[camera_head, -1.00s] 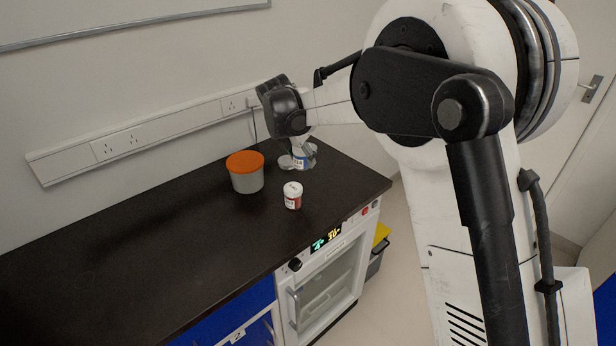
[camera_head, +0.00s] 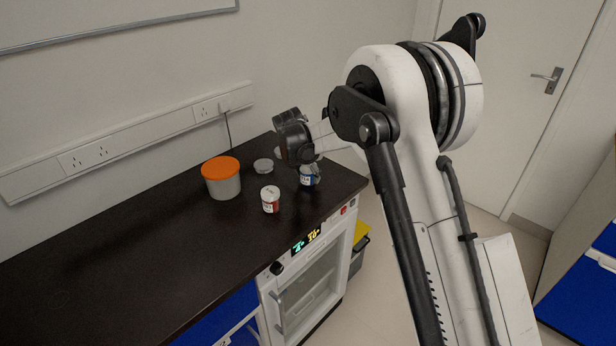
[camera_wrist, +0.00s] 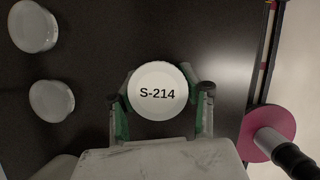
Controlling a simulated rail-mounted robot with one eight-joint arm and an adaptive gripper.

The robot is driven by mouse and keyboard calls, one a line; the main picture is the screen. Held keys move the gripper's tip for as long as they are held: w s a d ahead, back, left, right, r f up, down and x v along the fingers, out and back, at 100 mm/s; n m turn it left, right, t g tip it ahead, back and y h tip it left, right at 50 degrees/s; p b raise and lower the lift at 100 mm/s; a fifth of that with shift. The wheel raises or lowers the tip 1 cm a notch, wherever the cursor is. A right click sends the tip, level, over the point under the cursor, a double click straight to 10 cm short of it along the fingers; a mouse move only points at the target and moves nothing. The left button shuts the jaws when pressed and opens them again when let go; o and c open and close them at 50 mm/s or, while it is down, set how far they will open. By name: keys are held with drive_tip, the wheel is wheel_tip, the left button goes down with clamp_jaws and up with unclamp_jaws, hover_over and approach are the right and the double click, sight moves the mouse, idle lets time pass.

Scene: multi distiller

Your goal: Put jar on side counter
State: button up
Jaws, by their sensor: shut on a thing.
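The jar (camera_head: 310,177) is a small white jar with a blue label, at the right end of the dark counter (camera_head: 130,235). My gripper (camera_head: 305,162) is shut on it from above and hides its top in the head view. In the wrist view, its round white lid (camera_wrist: 158,91) reads "S-214" and sits between the green-padded fingers of my gripper (camera_wrist: 160,100). I cannot tell whether its base touches the counter.
An orange-lidded tub (camera_head: 222,182) and a red-labelled white jar (camera_head: 270,200) stand left of the held jar. A pale round-topped object (camera_head: 263,165) is behind them. An appliance (camera_head: 305,285) sits below the counter. The counter's left part is clear.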

drive_tip(key=shift+f, duration=0.4)
drive_tip(key=shift+f, duration=0.15)
drive_tip(key=o, duration=1.2)
